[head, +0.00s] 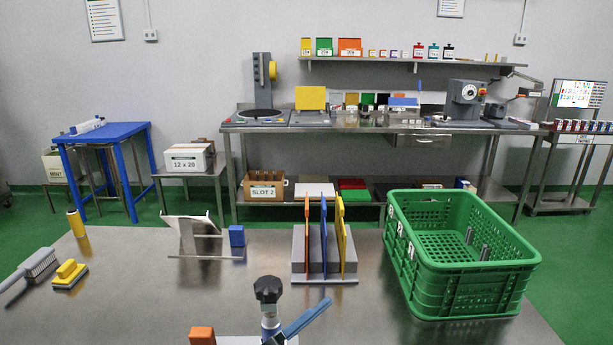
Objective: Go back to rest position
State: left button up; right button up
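Neither of my grippers shows in the head view, and no part of my arms can be made out. The steel table (140,290) in front of me fills the lower part of the view. Whether my arms are at a rest position cannot be seen.
A green crate (470,284) with small grey upright pieces inside stands at right. A grey rack (309,255) holds orange, blue and yellow boards. A black-knobbed device (268,290) stands at the front edge. Brushes (40,264) lie left. The table's left-centre is clear.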

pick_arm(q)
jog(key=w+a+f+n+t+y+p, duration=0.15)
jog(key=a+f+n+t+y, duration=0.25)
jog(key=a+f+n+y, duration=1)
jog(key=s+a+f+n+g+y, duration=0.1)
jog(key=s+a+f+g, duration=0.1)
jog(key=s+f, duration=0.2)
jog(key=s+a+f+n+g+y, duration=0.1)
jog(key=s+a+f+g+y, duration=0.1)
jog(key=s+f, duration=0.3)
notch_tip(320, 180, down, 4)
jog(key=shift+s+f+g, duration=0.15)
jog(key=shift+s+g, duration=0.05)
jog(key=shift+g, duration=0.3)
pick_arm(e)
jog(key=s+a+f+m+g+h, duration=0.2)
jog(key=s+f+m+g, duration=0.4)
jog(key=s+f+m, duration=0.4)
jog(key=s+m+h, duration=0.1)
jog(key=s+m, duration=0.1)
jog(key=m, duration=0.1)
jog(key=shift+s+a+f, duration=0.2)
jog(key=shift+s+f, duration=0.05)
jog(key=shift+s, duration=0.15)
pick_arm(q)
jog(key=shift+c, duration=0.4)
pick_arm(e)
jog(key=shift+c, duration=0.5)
